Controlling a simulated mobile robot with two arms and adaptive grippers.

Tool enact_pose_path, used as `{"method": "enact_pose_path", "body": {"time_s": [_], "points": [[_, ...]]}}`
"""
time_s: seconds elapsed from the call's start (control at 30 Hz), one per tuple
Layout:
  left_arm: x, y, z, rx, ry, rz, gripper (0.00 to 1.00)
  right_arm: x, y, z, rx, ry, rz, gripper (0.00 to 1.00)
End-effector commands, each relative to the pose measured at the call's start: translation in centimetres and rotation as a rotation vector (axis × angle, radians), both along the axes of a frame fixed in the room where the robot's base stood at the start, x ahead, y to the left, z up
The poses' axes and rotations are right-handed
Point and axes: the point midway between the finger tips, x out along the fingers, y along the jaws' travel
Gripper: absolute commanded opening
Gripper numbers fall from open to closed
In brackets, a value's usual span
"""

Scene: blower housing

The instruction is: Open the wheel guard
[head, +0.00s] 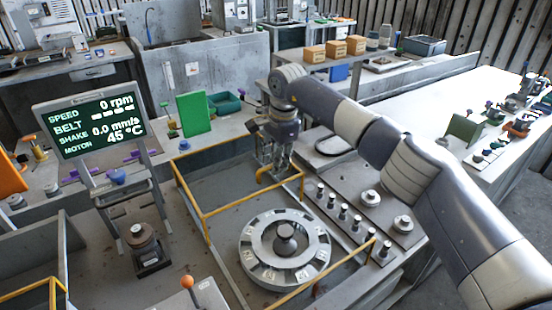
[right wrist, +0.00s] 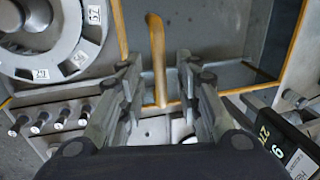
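The wheel guard shows as a yellow-edged frame (head: 250,196) around a grey bay. The numbered wheel (head: 285,247) lies flat in the bay with a dark hub. It also shows at the upper left of the right wrist view (right wrist: 40,65). A yellow bar handle (right wrist: 157,50) stands up between the fingers of my right gripper (right wrist: 158,66). The fingers are apart on both sides of the handle, with visible gaps. In the head view my right gripper (head: 275,168) points down at the guard's far right corner. My left gripper is not in view.
Several knobbed pegs (head: 343,212) and round-topped weights (head: 371,197) stand on the ledge right of the bay. A display (head: 97,122) reads 0 rpm at the left. A green block (head: 193,114) stands behind the bay. A dark labelled device (right wrist: 280,140) is near the gripper's right side.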

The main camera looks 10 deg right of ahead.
Motion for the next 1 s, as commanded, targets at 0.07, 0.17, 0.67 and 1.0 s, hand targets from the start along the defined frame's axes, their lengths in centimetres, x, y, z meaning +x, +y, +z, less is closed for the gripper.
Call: {"method": "enact_pose_path", "body": {"time_s": [0.07,0.17,0.67,1.0], "points": [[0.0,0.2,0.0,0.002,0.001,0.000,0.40,0.0,0.0,0.4,0.001,-0.002,0.000,0.31],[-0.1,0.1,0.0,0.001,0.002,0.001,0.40,-0.1,-0.1,1.6,0.000,-0.004,0.000,0.31],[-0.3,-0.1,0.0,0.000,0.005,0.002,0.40,-1.8,-0.8,10.7,0.000,-0.001,-0.001,0.31],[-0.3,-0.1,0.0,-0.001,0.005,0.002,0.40,-2.1,-0.9,11.7,-0.001,0.002,-0.001,0.31]]}}
